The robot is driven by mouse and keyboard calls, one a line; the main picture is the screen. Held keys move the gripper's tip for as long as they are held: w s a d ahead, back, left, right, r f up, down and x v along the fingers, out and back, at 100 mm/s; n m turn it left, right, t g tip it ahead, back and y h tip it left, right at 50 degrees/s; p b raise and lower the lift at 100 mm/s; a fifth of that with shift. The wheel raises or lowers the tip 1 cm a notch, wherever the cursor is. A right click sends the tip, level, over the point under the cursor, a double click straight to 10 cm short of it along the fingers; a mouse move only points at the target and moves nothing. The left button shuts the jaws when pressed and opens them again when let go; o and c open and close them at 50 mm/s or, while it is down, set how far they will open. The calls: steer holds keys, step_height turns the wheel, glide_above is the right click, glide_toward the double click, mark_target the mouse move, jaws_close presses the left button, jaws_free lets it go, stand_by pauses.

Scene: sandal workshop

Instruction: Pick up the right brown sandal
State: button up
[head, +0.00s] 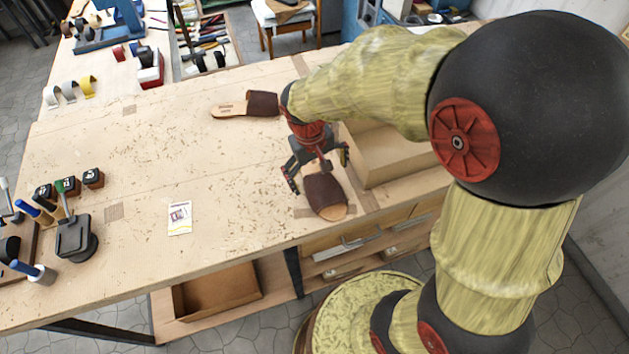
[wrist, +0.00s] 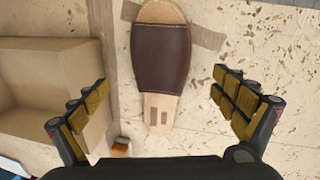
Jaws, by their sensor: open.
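Two brown sandals with tan soles lie on the wooden workbench (head: 140,180). The right brown sandal (head: 325,192) lies near the bench's front edge, and my gripper (head: 316,172) is open above it, hiding part of it. In the wrist view this sandal (wrist: 162,55) lies ahead, between the lines of my open fingers (wrist: 165,112), with its dark brown strap up and its narrower tan end towards me. I see no contact between fingers and sandal. The other brown sandal (head: 262,104) lies farther back on the bench, left of my arm.
A cardboard-coloured box (head: 395,160) stands right of the right sandal; it also shows at the left of the wrist view (wrist: 50,85). A small card (head: 180,217) and several tools and bottles (head: 75,238) lie to the left. The bench's middle is clear.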

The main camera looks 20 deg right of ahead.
mark_target(319, 180)
steer(key=shift+w+f, duration=0.15)
steer(key=shift+f, duration=0.7)
steer(key=f, duration=0.1)
steer(key=f+b, duration=0.1)
steer(key=f, duration=0.2)
steer(key=shift+w+d+f+b, duration=0.15)
steer(key=shift+d+f+b, duration=0.15)
steer(key=shift+f, duration=0.05)
steer(key=shift+c, duration=1.1)
steer(key=shift+r, duration=0.15)
steer(key=c, duration=1.5)
